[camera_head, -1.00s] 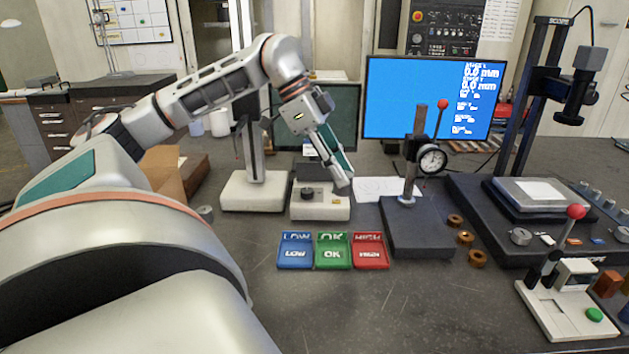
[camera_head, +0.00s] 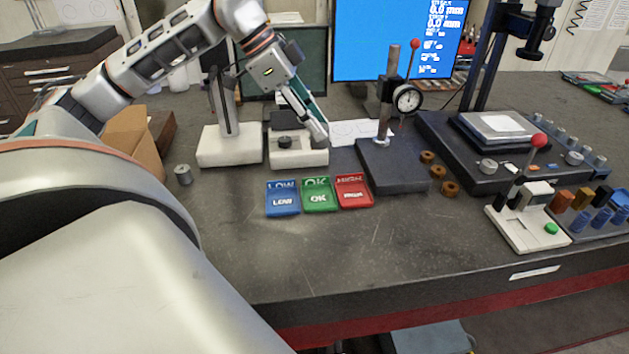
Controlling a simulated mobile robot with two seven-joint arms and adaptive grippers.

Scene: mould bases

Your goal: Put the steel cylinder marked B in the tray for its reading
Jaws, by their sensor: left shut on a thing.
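My left gripper (camera_head: 318,136) reaches in from the upper left and points down beside the right end of a white block with a black knob. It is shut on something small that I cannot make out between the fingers. A grey steel cylinder (camera_head: 183,174) stands upright on the bench at the left; I can read no letter on it. Three trays lie side by side in front: a blue LOW tray (camera_head: 283,212), a green OK tray (camera_head: 319,209) and a red HIGH tray (camera_head: 355,204). All three look empty. My right gripper is not in view.
A dial gauge (camera_head: 408,99) stands on a dark base (camera_head: 392,178) to the right of the gripper. Several brass rings (camera_head: 449,188) lie beside it. A white fixture with a red-knobbed lever (camera_head: 538,141) is farther right. The bench front is clear.

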